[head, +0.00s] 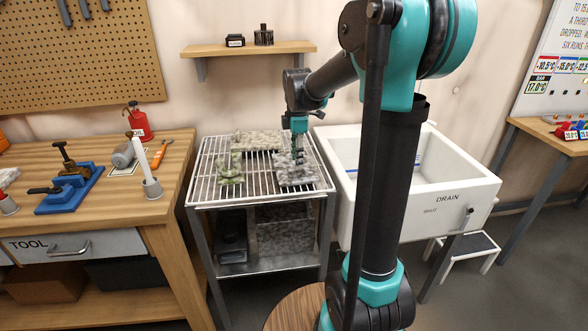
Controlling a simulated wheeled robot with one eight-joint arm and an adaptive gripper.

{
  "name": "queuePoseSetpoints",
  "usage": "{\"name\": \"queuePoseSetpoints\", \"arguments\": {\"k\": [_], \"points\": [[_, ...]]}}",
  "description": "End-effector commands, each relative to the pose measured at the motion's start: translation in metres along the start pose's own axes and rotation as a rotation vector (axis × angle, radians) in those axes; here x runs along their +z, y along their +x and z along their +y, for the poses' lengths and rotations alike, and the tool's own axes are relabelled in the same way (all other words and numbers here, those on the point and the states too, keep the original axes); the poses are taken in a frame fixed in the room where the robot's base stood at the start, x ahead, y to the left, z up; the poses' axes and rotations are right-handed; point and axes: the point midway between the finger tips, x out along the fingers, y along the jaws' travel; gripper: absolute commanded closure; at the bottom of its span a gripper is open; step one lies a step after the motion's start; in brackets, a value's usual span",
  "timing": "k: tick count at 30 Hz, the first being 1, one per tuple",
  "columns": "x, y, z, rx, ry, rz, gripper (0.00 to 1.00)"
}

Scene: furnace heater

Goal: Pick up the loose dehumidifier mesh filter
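Several mottled grey, dusty-looking pieces lie on a white wire rack: a long one (255,139) at the back, a greenish one (230,170) at the left, and a flat grey one (293,176) at the right. I cannot tell for sure which is the dehumidifier mesh filter. My gripper (298,158) points down at the right grey piece, its fingertips at or just above it. The fingers are small and dark here, so whether they are open, shut or touching the piece is unclear.
The wire rack (201,195) stands between a wooden workbench (172,172) on the left and a white drain sink (446,201) on the right. A wooden wall shelf (248,48) is above the rack. Dark boxes sit on the rack's lower shelf.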

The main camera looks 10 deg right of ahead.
Motion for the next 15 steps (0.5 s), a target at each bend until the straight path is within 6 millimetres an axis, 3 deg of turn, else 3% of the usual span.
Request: {"name": "queuePoseSetpoints", "arguments": {"k": [9, 15], "points": [[0.003, 0.041, -0.001, 0.0, 0.0, 0.0, 0.62], [0.003, 0.05, -0.001, 0.0, 0.0, 0.0, 0.62]]}}
